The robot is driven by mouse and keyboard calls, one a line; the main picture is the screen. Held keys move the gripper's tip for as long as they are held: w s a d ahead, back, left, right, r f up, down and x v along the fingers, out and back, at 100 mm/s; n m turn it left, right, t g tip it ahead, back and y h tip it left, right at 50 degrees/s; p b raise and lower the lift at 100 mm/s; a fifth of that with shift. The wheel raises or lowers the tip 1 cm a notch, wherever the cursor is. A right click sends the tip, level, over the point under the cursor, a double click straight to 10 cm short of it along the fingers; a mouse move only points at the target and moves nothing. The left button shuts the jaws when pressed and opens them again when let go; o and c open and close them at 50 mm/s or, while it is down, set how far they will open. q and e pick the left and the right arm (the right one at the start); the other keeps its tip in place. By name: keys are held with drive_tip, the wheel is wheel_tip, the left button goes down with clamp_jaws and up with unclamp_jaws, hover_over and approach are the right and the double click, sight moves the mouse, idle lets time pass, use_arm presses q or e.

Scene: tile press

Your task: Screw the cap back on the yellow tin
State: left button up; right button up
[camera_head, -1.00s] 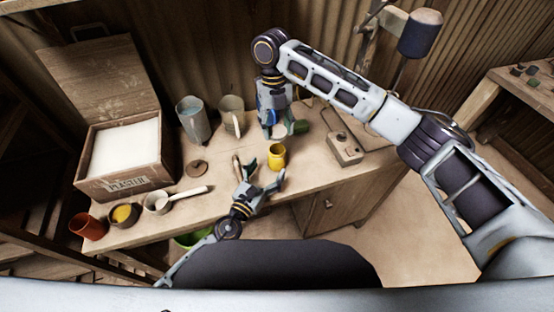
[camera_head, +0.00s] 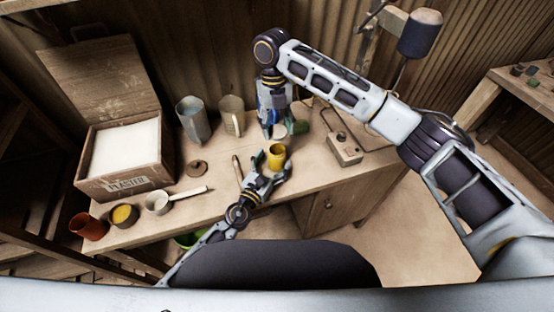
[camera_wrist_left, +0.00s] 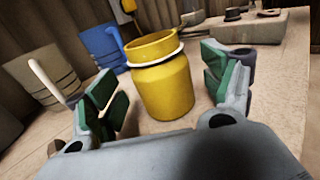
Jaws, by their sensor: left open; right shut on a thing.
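The yellow tin (camera_head: 276,158) stands upright near the front edge of the bench. In the left wrist view the tin (camera_wrist_left: 162,88) has an open, uncapped mouth and a white ring round its neck. My left gripper (camera_head: 272,167) is open, with its green-padded fingers (camera_wrist_left: 160,80) on either side of the tin; a gap shows on both sides. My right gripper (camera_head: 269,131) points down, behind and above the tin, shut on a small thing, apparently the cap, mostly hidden. A bit of yellow shows at the top edge of the left wrist view.
A beige mug (camera_head: 232,115), a grey-blue pitcher (camera_head: 192,119) and a blue mug (camera_wrist_left: 104,48) stand behind. A switch box (camera_head: 345,149) is to the right. A brown disc (camera_head: 196,168), a ladle (camera_head: 160,202), small pots and a plaster box (camera_head: 125,183) lie left.

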use_arm(q)
drive_tip(key=shift+x, duration=1.35)
drive_tip(key=c, duration=1.5)
drive_tip(key=shift+c, duration=0.2)
use_arm(e)
drive_tip(key=shift+f, duration=2.5)
drive_tip(key=shift+f, duration=0.85)
drive_tip(key=shift+f, duration=0.55)
